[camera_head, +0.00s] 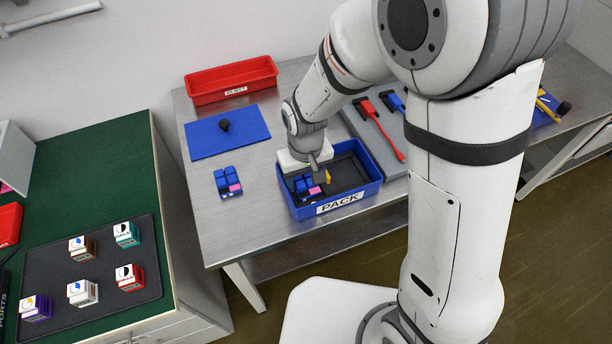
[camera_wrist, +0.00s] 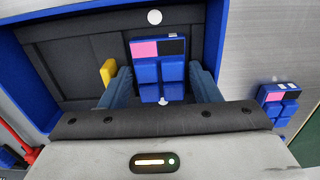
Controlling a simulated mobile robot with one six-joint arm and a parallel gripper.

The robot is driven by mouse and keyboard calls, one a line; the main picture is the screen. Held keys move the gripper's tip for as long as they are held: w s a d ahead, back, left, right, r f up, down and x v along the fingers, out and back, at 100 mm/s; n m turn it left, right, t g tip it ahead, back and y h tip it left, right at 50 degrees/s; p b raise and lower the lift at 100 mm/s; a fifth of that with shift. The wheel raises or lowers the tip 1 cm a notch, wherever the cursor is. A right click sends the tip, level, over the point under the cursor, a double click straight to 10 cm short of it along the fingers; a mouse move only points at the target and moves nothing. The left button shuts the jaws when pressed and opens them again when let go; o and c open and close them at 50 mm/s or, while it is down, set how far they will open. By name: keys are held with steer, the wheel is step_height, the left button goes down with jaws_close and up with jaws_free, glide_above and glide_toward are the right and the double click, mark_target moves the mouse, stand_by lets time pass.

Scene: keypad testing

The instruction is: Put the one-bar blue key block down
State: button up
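The one-bar blue key block (camera_wrist: 158,68), with a pink and black strip above blue keys, is between the fingers of my gripper (camera_wrist: 162,82) in the wrist view. Whether the block touches the tray floor is hidden. A yellow piece (camera_wrist: 108,72) shows beside the left finger in the wrist view.
A similar blue key block (camera_head: 228,182) lies on the metal table left of the tray. Behind are a blue plate with a black knob (camera_head: 235,136) and a red REJECT bin (camera_head: 232,82). A grey board with red and blue tools (camera_head: 372,124) stands right of the tray.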

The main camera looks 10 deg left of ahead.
mark_target(305, 181)
steer(key=shift+r, duration=0.1)
step_height(305, 181, up, 12)
steer(key=s+d+r+m+t, duration=0.1)
steer(key=s+d+r+m, duration=0.1)
steer(key=d, duration=0.5)
steer(key=s+d+r+m, duration=0.2)
steer(key=s+d, duration=0.1)
steer(key=d, duration=0.5)
steer(key=s+d+r+m+t, duration=0.1)
steer(key=s+d+r+m, duration=0.1)
steer(key=d, duration=0.6)
steer(key=shift+s+d+r+t+p, duration=0.15)
steer(key=shift+s+t+p, duration=0.05)
steer(key=shift+t+p, duration=0.15)
